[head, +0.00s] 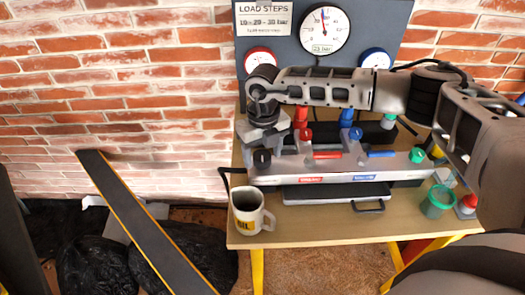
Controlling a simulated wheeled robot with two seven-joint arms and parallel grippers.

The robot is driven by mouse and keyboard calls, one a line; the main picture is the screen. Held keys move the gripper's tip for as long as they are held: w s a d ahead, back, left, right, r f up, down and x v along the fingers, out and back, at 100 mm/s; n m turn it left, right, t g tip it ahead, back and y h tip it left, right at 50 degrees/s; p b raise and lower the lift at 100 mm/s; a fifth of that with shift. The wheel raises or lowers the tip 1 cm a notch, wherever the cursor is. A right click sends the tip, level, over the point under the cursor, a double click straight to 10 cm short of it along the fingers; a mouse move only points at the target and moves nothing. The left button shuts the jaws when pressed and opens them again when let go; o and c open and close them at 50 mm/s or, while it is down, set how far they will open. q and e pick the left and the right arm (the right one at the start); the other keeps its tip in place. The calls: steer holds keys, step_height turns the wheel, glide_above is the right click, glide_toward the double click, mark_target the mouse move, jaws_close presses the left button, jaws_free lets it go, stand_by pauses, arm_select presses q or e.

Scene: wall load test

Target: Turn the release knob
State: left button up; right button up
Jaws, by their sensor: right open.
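A grey metal manifold (335,171) with red and blue labels sits on the wooden table. A black knob (262,159) is at its left front end and a green knob (417,155) at its right end. Which one is the release knob is not marked legibly. My right arm reaches across from the right. Its gripper (264,140) points down just above and behind the black knob. It is open, and whether it touches the knob cannot be told. My left gripper is not in view.
A red lever (327,155) and a blue lever (381,153) lie along the manifold. A gauge board with a large dial (325,30) stands behind. A white mug (251,209) is at the table's left front, a green cup (437,201) at its right. Black bags lie on the floor.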

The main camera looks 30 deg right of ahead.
steer(key=c, duration=1)
